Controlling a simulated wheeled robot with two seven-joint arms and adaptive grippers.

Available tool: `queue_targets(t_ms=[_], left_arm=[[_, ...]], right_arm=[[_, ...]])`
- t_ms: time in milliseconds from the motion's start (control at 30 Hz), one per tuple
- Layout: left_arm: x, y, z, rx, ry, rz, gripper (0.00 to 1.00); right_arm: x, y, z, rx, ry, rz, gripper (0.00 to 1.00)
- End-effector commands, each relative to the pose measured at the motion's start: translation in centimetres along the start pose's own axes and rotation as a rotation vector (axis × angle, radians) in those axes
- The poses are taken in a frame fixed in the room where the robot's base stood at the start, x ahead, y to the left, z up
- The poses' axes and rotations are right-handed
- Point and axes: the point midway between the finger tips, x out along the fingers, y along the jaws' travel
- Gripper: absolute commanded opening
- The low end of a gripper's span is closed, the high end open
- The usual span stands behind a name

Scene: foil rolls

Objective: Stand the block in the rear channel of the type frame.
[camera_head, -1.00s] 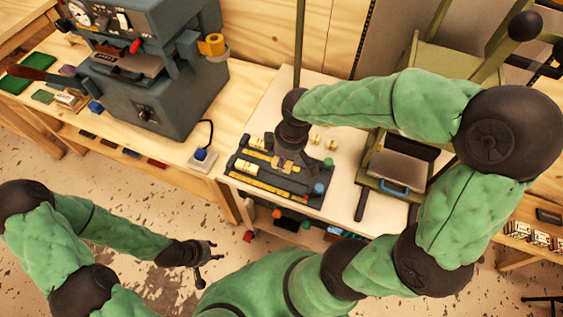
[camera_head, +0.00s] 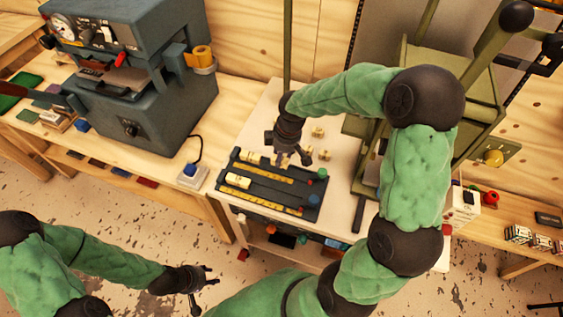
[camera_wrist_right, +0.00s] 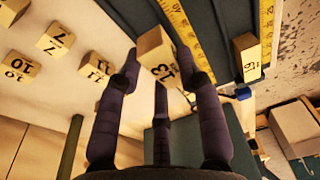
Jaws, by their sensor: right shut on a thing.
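The dark type frame (camera_head: 262,205) lies on the pale table in the head view, with yellow rulers along its channels. My right gripper (camera_head: 287,158) is above its rear right part. In the right wrist view, my right gripper (camera_wrist_right: 160,75) is shut on a wooden block (camera_wrist_right: 155,48) marked 13, held near the frame's rear edge; its height above the frame is unclear. A block (camera_head: 238,180) sits at the frame's left, and a light piece (camera_head: 250,156) is at its rear left. The wrist view shows another block (camera_wrist_right: 246,62) beside a ruler. My left gripper (camera_head: 203,284) is open and empty, away from the table.
Several loose numbered blocks (camera_wrist_right: 56,38) lie on the table behind the frame; they also show in the head view (camera_head: 318,131). A grey press (camera_head: 145,85) stands left, an olive machine right.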

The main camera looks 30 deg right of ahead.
Motion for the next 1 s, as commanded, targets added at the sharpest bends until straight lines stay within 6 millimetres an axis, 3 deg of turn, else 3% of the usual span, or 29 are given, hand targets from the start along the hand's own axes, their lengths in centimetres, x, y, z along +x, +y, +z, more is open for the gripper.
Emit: queue_targets(t_ms=[167,433,867,900,933,1000], left_arm=[[0.3,-0.1,0.0,0.000,0.000,0.000,0.40],[2.0,-0.7,-0.1,0.000,0.000,0.000,0.40],[2.1,-0.7,-0.1,0.000,0.000,0.000,0.40],[2.0,-0.7,-0.1,0.000,0.000,0.000,0.40],[2.0,-0.7,-0.1,0.000,0.000,0.000,0.40],[2.0,-0.7,-0.1,0.000,0.000,0.000,0.40]], right_arm=[[0.8,0.6,-0.1,0.001,0.000,0.001,0.10],[4.3,1.1,0.4,0.000,-0.001,0.000,0.10],[4.6,1.1,0.4,0.000,0.000,0.000,0.10],[4.5,1.1,0.4,0.000,0.000,0.001,0.48],[4.5,1.1,0.4,0.000,0.000,0.001,0.56],[4.5,1.1,0.4,0.000,0.000,0.000,0.60]])
